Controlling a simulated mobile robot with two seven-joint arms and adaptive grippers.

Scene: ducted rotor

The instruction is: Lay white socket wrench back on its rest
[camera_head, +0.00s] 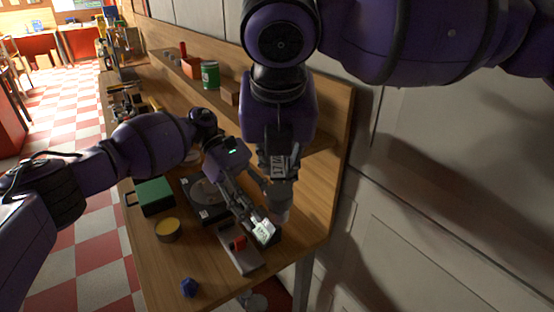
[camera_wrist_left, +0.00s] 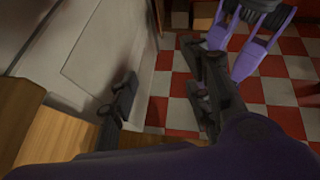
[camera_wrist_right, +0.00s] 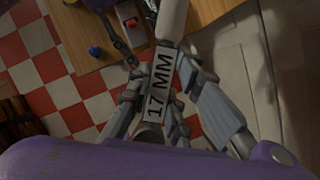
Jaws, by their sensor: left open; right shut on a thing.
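The white socket wrench (camera_wrist_right: 172,22) is in my right gripper (camera_wrist_right: 160,88), which is shut on it around a label reading "17 MM". In the head view the wrench (camera_head: 282,205) hangs below the right gripper (camera_head: 278,165), above the bench's right end. My left gripper (camera_head: 252,203) is open, low over the bench beside the wrench. In the left wrist view its fingers (camera_wrist_left: 162,98) are spread with nothing between them. A small white label plate (camera_head: 263,230) shows just beyond its fingertips. I cannot clearly make out the wrench's rest; the arms cover part of the bench.
The wooden bench (camera_head: 150,262) holds a green box (camera_head: 155,196), a yellow-topped tin (camera_head: 168,230), a dark round device (camera_head: 203,193), a grey block with a red part (camera_head: 240,255) and a blue faceted piece (camera_head: 188,287). A shelf with a green can (camera_head: 210,75) runs behind.

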